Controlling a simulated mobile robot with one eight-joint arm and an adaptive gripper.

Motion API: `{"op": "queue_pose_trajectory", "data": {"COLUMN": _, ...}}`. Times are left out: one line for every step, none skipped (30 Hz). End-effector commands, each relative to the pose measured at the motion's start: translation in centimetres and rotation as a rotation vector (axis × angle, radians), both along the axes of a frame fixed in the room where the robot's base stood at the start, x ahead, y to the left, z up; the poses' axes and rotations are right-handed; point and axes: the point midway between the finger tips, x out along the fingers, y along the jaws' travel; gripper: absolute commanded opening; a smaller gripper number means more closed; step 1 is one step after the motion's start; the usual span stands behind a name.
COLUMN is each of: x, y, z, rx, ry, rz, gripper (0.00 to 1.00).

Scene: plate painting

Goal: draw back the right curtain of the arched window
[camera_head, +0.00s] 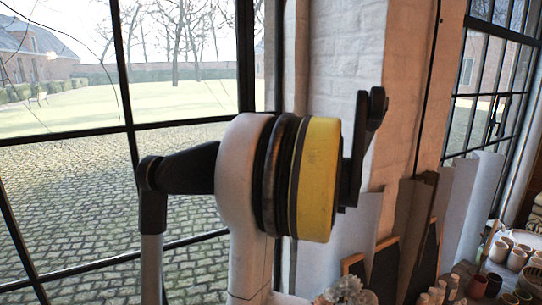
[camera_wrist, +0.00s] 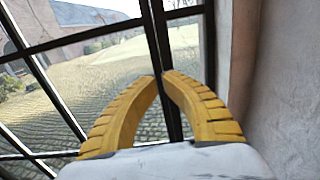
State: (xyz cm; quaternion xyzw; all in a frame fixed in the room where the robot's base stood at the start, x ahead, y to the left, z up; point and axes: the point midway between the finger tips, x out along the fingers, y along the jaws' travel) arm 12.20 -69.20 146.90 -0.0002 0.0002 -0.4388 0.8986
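The window (camera_head: 128,127) fills the left of the head view, with black bars and clear glass. It also shows in the wrist view (camera_wrist: 70,45). I cannot make out any curtain cloth in either view. A pale upright strip (camera_head: 296,50) stands at the window's right edge; I cannot tell whether it is cloth or the wall's reveal. My gripper (camera_wrist: 160,76) shows two ridged yellow fingers curving inward, their tips almost meeting in front of a black window bar. I see nothing held between them. In the head view my arm covers the window's right edge, and my fingertips cannot be made out.
A white brick wall (camera_head: 345,70) stands right of the window, and a plain wall (camera_wrist: 285,75) is close on the right in the wrist view. Boards (camera_head: 408,225) lean against the wall. Several pots and cups (camera_head: 516,258) stand at the lower right. A second window (camera_head: 490,85) is farther right.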

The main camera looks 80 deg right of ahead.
Motion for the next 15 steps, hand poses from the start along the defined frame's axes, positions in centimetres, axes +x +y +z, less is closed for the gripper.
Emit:
{"op": "queue_pose_trajectory", "data": {"x": 0.00, "y": -0.05, "z": 0.13, "rx": 0.000, "ry": -0.003, "rz": -0.001, "gripper": 0.00}}
{"op": "queue_pose_trajectory", "data": {"x": 0.01, "y": -0.06, "z": 0.13, "rx": 0.000, "ry": -0.003, "rz": -0.001, "gripper": 0.00}}
{"op": "queue_pose_trajectory", "data": {"x": 0.02, "y": -0.05, "z": 0.13, "rx": 0.000, "ry": -0.003, "rz": -0.001, "gripper": 0.00}}
{"op": "queue_pose_trajectory", "data": {"x": 0.02, "y": -0.05, "z": 0.13, "rx": 0.000, "ry": -0.003, "rz": -0.001, "gripper": 0.13}}
{"op": "queue_pose_trajectory", "data": {"x": 0.02, "y": -0.05, "z": 0.13, "rx": 0.000, "ry": -0.003, "rz": -0.001, "gripper": 0.23}}
{"op": "queue_pose_trajectory", "data": {"x": 0.03, "y": -0.04, "z": 0.12, "rx": 0.000, "ry": -0.003, "rz": -0.001, "gripper": 0.31}}
{"op": "queue_pose_trajectory", "data": {"x": 0.04, "y": -0.03, "z": 0.11, "rx": -0.001, "ry": -0.002, "rz": 0.000, "gripper": 0.31}}
{"op": "queue_pose_trajectory", "data": {"x": 0.03, "y": -0.03, "z": 0.10, "rx": 0.000, "ry": -0.001, "rz": 0.000, "gripper": 0.31}}
{"op": "queue_pose_trajectory", "data": {"x": 0.04, "y": -0.02, "z": 0.09, "rx": 0.000, "ry": -0.001, "rz": 0.000, "gripper": 0.31}}
{"op": "queue_pose_trajectory", "data": {"x": 0.03, "y": -0.01, "z": 0.08, "rx": 0.000, "ry": -0.001, "rz": -0.001, "gripper": 0.31}}
{"op": "queue_pose_trajectory", "data": {"x": 0.03, "y": -0.01, "z": 0.07, "rx": 0.000, "ry": -0.001, "rz": 0.000, "gripper": 0.31}}
{"op": "queue_pose_trajectory", "data": {"x": 0.04, "y": -0.01, "z": 0.06, "rx": 0.000, "ry": -0.001, "rz": 0.000, "gripper": 0.31}}
{"op": "queue_pose_trajectory", "data": {"x": 0.04, "y": 0.00, "z": 0.06, "rx": 0.000, "ry": -0.001, "rz": 0.000, "gripper": 0.31}}
{"op": "queue_pose_trajectory", "data": {"x": 0.04, "y": 0.00, "z": 0.05, "rx": 0.000, "ry": -0.001, "rz": 0.000, "gripper": 0.31}}
{"op": "queue_pose_trajectory", "data": {"x": 0.04, "y": 0.00, "z": 0.05, "rx": 0.000, "ry": -0.001, "rz": 0.000, "gripper": 0.31}}
